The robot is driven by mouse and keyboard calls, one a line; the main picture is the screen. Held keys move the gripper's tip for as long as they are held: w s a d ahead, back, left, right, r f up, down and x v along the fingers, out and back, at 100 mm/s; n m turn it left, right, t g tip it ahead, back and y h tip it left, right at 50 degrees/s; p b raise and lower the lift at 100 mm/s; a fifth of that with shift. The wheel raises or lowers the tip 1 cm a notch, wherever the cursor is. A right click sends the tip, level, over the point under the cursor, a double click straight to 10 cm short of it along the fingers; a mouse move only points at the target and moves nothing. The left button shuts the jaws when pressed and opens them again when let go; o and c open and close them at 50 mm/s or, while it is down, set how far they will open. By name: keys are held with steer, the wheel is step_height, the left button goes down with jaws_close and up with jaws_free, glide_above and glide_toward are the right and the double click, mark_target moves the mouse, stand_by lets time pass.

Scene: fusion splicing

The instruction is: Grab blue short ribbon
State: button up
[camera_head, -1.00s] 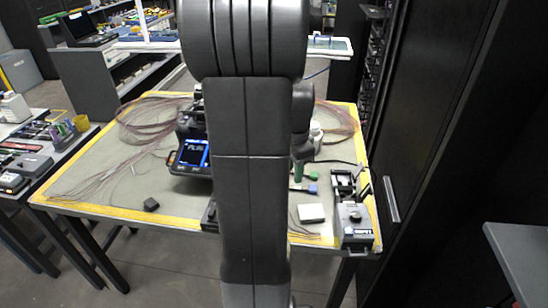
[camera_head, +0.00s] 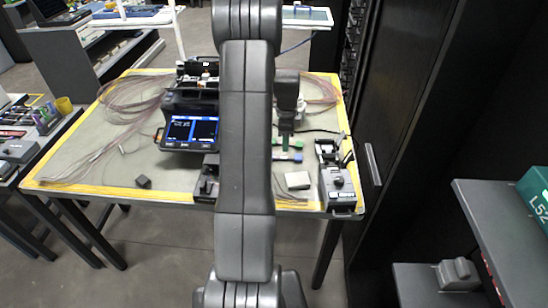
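A small blue piece (camera_head: 298,157), which may be the blue short ribbon, lies on the right part of the table, partly behind my arm. A small green piece (camera_head: 297,144) lies just behind it. My gripper (camera_head: 285,138) points down over the table just left of these pieces, with a dark green part at its lower end. It is too small to tell whether its fingers are open or shut, or whether it touches anything.
A splicer with a lit blue screen (camera_head: 191,131) stands left of my arm. A white block (camera_head: 298,180) and a grey device (camera_head: 338,185) are at the front right. Thin fibres (camera_head: 130,100) coil at the left. A black cabinet (camera_head: 400,110) stands right of the table.

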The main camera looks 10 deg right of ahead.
mark_target(284, 158)
steer(key=shift+a+f+p, duration=0.2)
steer(key=shift+f+p, duration=0.35)
steer(key=shift+f, duration=2.6)
jaws_close()
